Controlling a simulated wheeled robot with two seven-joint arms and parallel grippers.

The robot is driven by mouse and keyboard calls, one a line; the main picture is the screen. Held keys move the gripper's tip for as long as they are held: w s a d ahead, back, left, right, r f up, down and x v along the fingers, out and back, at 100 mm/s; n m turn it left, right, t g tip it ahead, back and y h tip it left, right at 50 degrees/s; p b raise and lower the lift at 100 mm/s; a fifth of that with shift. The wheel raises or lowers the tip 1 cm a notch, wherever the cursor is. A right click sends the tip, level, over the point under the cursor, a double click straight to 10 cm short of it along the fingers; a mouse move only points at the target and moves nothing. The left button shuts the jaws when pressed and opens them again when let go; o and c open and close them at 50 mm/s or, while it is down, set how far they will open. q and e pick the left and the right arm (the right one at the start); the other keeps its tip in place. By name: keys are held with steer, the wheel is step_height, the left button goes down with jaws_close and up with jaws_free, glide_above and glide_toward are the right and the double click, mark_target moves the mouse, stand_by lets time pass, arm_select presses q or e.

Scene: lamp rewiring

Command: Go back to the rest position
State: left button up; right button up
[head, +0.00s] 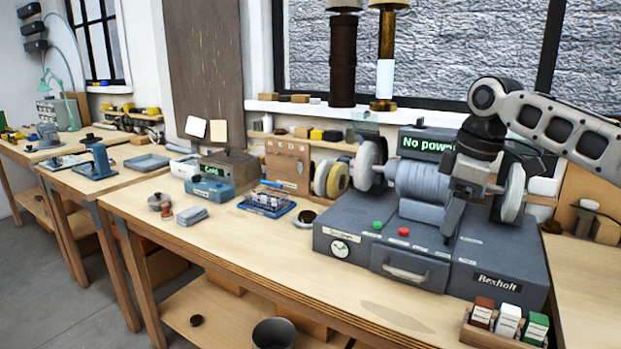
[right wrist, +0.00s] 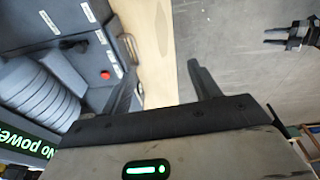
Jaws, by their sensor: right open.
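My right gripper (head: 452,215) hangs from the arm that comes in from the right in the head view, in front of the grey bench grinder machine (head: 340,243). In the right wrist view its two fingers (right wrist: 165,85) stand wide apart with nothing between them. Beyond the fingers are the machine's front edge, a strip of the wooden table and the grey floor. My left gripper does not show in the head view. A dark gripper (right wrist: 290,40) shows at the upper right of the right wrist view, probably my left one; its fingers look slightly apart.
The machine has a "No power" display (head: 428,145), a green button (head: 377,225) and a red button (head: 403,232). A wooden rack of small boxes (head: 507,322) stands at the table's front right. A blue tray (head: 267,202) lies left of the machine. The front of the wooden table (head: 240,250) is clear.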

steer(key=s+a+f+m+t+y, duration=0.15)
steer(key=s+a+f, duration=0.25)
steer(key=a+f, duration=0.5)
steer(key=s+a+f+y, duration=0.2)
steer(key=s+a+f, duration=0.3)
steer(key=f, duration=0.8)
steer(key=s+a+f+t+y, duration=0.1)
steer(key=s+a+f+y, duration=0.1)
steer(key=a+f, duration=0.75)
steer(key=s+d+f+m+t+h, duration=0.2)
steer(key=s+d+f+m+t, duration=0.1)
steer(key=s+d, duration=0.4)
steer(key=s+d+f+m+t+h, duration=0.2)
steer(key=s+d+f+m, duration=0.3)
steer(key=s, duration=0.6)
steer(key=d+t, duration=0.1)
steer(key=d, duration=0.1)
steer(key=shift+s+d+f, duration=0.15)
steer(key=shift+d+f, duration=0.05)
steer(key=shift+d, duration=0.2)
steer(key=shift+m+h, duration=0.25)
